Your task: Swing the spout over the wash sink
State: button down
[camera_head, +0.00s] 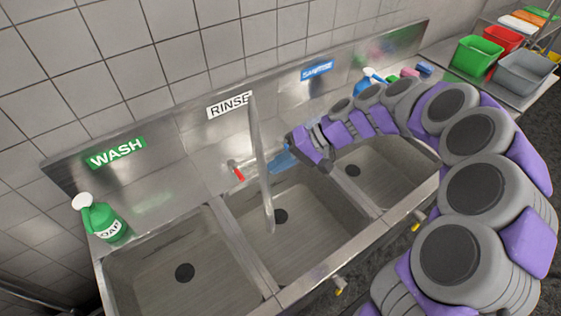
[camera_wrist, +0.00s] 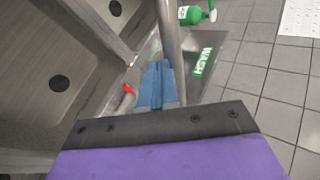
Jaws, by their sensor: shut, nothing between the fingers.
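The spout (camera_head: 264,180) is a thin steel pipe that rises behind the middle basin and reaches forward over it, under the RINSE sign. It also shows in the wrist view (camera_wrist: 169,35) just beyond my fingertips. The wash sink (camera_head: 150,275) is the left basin, below the green WASH sign (camera_head: 115,152); nothing hangs over it. My gripper (camera_head: 276,165) has blue fingers, shut and empty, close to the right side of the spout. The fingers (camera_wrist: 160,68) point toward the spout in the wrist view; I cannot tell whether they touch it.
A red lever (camera_head: 238,174) sits left of the spout base. A green soap bottle (camera_head: 104,220) stands at the left corner. The sanitise basin (camera_head: 372,175) lies right, partly behind my arm. Coloured tubs (camera_head: 478,57) stand far right. The tiled wall bounds the back.

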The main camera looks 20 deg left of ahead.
jog(key=s+a+m+t+p, duration=0.1)
jog(key=s+a+m+t, duration=0.1)
jog(key=a, duration=0.6)
jog(key=s+a+m+t+y+p, duration=0.1)
jog(key=s+a+m+t, duration=0.1)
jog(key=a, duration=0.6)
jog(key=shift+s+a+m+t, duration=0.35)
jog(key=shift+m+t, duration=0.15)
jog(key=shift+m, duration=0.3)
jog(key=shift+r, duration=0.15)
